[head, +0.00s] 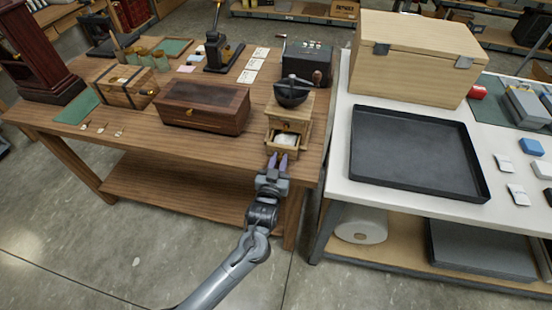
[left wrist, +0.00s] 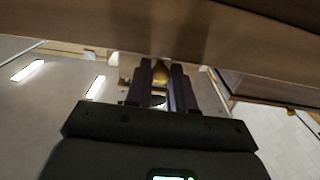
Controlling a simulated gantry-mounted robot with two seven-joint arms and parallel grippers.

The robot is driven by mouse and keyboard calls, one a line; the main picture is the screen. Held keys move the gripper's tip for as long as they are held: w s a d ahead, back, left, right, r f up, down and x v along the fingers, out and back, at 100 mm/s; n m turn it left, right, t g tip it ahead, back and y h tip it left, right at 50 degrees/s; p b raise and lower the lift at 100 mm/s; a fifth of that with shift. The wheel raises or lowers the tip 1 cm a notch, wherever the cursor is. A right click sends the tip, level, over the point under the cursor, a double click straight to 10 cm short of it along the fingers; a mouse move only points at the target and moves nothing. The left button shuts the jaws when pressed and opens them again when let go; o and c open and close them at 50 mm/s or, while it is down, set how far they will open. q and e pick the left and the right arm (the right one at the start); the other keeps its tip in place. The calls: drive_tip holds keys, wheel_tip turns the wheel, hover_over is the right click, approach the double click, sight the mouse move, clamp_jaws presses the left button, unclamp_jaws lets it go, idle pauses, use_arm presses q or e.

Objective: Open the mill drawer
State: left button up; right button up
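The mill (head: 288,118) is a light wooden box with a dark bowl and crank on top, standing near the front right corner of the brown table. Its drawer (head: 283,152) is pulled out toward me, and something pale shows inside. My left gripper (head: 277,161) is at the drawer's front. In the left wrist view, the brass knob (left wrist: 161,72) sits between the two dark fingers of the gripper (left wrist: 163,82), which look closed on it. The knob is hidden in the head view. My right gripper is not in view.
A dark wooden box (head: 204,107) stands left of the mill, with a black box (head: 305,60) behind it. A white table (head: 341,150) with a black tray (head: 415,155) is to the right, across a narrow gap. The floor in front is clear.

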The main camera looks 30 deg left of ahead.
use_arm(q)
drive_tip(key=o, duration=0.3)
drive_tip(key=shift+o, duration=0.2)
drive_tip(key=shift+s+d, duration=0.15)
drive_tip(key=shift+s, duration=0.4)
drive_tip(key=p+v, duration=0.2)
drive_tip(key=v, duration=0.7)
drive_tip(key=shift+s, duration=0.4)
drive_tip(key=shift+d+f, duration=0.1)
drive_tip(key=shift+d, duration=0.05)
